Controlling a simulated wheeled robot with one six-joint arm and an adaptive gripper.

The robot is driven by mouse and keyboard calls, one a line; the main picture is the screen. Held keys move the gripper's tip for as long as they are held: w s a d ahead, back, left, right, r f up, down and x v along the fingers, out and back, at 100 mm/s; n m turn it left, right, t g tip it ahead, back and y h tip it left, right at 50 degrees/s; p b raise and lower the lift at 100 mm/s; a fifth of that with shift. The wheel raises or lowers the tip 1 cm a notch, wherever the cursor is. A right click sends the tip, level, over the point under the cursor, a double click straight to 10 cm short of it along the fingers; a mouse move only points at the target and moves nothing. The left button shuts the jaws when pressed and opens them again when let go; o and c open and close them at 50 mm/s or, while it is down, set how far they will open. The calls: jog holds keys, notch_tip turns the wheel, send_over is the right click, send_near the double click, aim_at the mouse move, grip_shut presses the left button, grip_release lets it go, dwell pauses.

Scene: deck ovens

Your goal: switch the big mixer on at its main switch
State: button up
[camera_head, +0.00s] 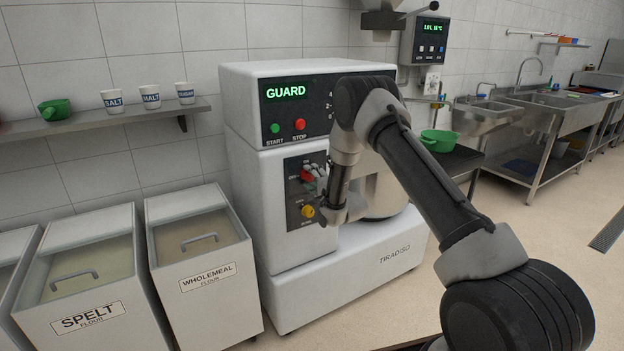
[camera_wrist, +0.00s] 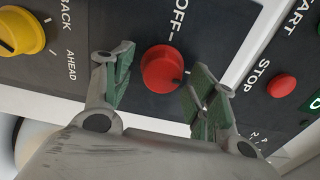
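The big mixer (camera_head: 340,262) is a white machine with a dark side panel. Its red main switch knob (camera_head: 306,175) is on that panel. In the wrist view the red knob (camera_wrist: 162,69) stands by the word OFF; I cannot tell its setting for certain. My gripper (camera_head: 320,184) is at the panel and partly covers the knob in the head view. In the wrist view my gripper (camera_wrist: 163,84) is open, with one green-padded finger on each side of the knob. A gap shows at the left finger; whether the right finger touches is unclear.
A yellow knob (camera_head: 307,211) sits just below the red one. The green START (camera_head: 275,128) and red STOP (camera_head: 299,124) buttons are above, under a lit GUARD display (camera_head: 286,91). Flour bins (camera_head: 205,280) stand at left, and a worktop with a green bowl (camera_head: 439,140) at right.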

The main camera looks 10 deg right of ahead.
jog(key=shift+s, duration=0.1)
jog(key=v, duration=1.1)
jog(key=shift+s, duration=0.35)
jog(key=shift+d, duration=0.15)
